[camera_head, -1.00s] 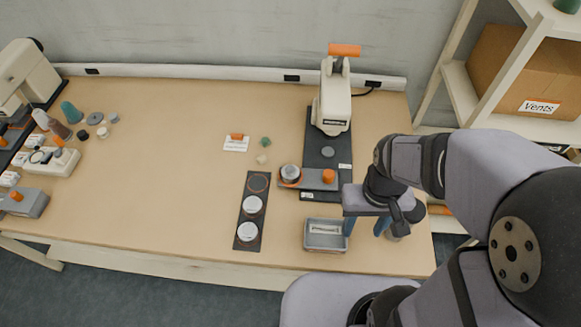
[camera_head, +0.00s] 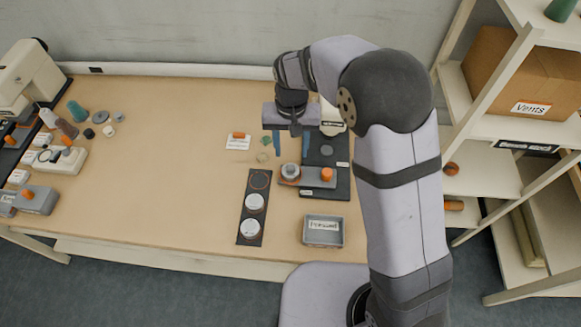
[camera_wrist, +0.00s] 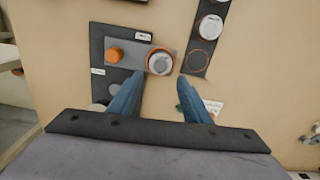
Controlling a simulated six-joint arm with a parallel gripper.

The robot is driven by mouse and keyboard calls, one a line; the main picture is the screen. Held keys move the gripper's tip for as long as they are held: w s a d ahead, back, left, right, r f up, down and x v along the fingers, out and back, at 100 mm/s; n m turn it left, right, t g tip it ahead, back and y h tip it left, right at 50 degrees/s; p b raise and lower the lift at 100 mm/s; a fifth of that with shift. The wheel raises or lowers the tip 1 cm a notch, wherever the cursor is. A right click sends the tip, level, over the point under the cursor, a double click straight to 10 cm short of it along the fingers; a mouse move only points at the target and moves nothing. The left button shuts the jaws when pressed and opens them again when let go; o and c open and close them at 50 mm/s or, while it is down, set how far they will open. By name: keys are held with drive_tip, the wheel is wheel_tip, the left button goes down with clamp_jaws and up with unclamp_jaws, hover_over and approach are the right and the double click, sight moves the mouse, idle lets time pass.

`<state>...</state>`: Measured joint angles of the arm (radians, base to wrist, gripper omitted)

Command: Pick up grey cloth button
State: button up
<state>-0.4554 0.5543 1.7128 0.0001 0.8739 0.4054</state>
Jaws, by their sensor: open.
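My gripper (camera_head: 290,154) is open and empty, pointing down above the table just behind the grey sliding plate (camera_head: 318,182). A round grey piece (camera_head: 290,170) sits in an orange ring at the left end of that plate. In the wrist view, this grey piece (camera_wrist: 159,63) lies just beyond the gap between my blue fingertips (camera_wrist: 160,77), apart from them. I cannot tell whether it is the grey cloth button. Another grey disc (camera_head: 118,117) lies at the table's far left. A dark grey disc (camera_head: 326,150) is on the press base.
The cream press (camera_head: 331,120) stands behind the plate, partly hidden by my arm. An orange knob (camera_head: 327,174) stands on the plate. A black strip (camera_head: 245,213) with white discs lies left, and a grey tray (camera_head: 323,243) in front. Small green pieces lie near the gripper.

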sight(291, 167)
drive_tip(key=shift+f+p, duration=0.4)
drive_tip(key=shift+f, duration=0.7)
drive_tip(key=shift+s+f+p, duration=0.15)
drive_tip(key=shift+f+p, duration=0.5)
drive_tip(key=shift+f, duration=0.05)
drive_tip(key=shift+f+p, duration=0.7)
drive_tip(key=shift+f, duration=1.2)
drive_tip(key=shift+c, duration=0.6)
clamp_jaws()
